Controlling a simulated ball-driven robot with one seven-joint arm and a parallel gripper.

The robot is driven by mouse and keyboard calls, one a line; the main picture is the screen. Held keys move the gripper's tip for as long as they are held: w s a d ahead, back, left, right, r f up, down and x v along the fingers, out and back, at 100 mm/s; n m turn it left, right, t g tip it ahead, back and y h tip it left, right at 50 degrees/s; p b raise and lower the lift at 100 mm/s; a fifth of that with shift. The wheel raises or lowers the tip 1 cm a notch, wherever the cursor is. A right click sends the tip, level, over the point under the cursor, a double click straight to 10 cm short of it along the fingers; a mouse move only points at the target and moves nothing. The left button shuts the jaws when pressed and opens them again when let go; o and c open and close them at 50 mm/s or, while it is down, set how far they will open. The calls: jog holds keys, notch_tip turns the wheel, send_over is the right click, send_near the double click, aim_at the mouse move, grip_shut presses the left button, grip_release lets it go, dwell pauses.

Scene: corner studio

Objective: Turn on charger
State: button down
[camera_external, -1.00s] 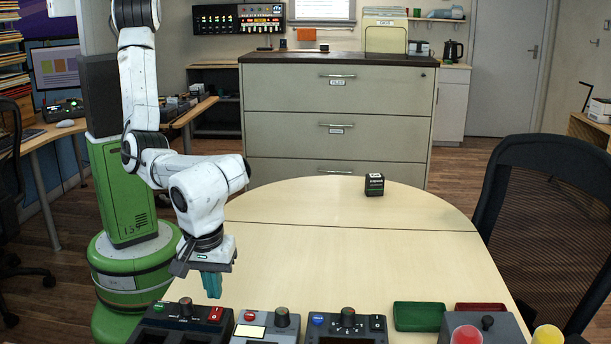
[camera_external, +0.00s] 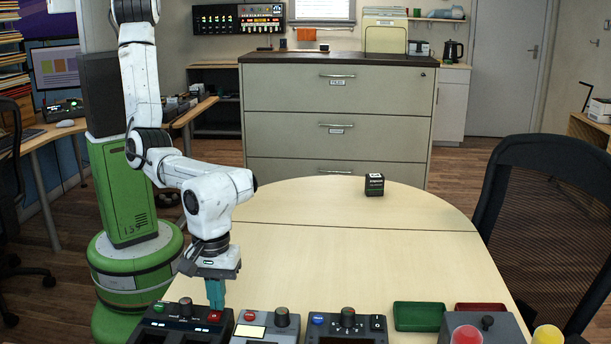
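Several desktop devices line the table's near edge, and no label I can read says which is the charger. A black device (camera_external: 160,324) at the left has a green button, a knob and a red rocker switch (camera_external: 215,317). My gripper (camera_external: 216,306) points down at that red switch with its teal fingers together, nothing visible between them. The fingertips are at or just above the switch; I cannot tell whether they touch. A light grey device (camera_external: 283,335) with a red button and a dark device (camera_external: 342,328) with a blue button stand to the right.
Green (camera_external: 418,316) and dark red (camera_external: 481,308) trays lie right of the devices. A grey box (camera_external: 505,326) with red and yellow domes near it is at the front right. A small black cube (camera_external: 374,185) sits far back. The middle of the table (camera_external: 320,260) is clear.

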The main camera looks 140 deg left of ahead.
jog(key=shift+s+f, duration=0.25)
jog(key=shift+f, duration=0.3)
jog(key=shift+w, duration=0.1)
jog(key=shift+w+d+r+b, duration=0.2)
jog(key=shift+w+d+b, duration=0.1)
jog(key=shift+w+d, duration=0.4)
jog(key=shift+s+d, duration=0.1)
jog(key=shift+s, duration=0.1)
jog(key=shift+r, duration=0.1)
jog(key=shift+w+r+p, duration=0.1)
jog(key=shift+r+p, duration=0.5)
jog(key=shift+p, duration=0.2)
jog(key=r+p, duration=0.1)
jog(key=r, duration=0.1)
jog(key=r+p, duration=0.2)
jog(key=shift+a+p, duration=0.3)
jog(key=shift+a, duration=0.1)
notch_tip(320, 180, up, 9)
jog(key=b, duration=0.1)
jog(key=shift+s+a+r, duration=0.15)
jog(key=shift+s+a, duration=0.05)
jog(key=shift+s, duration=0.05)
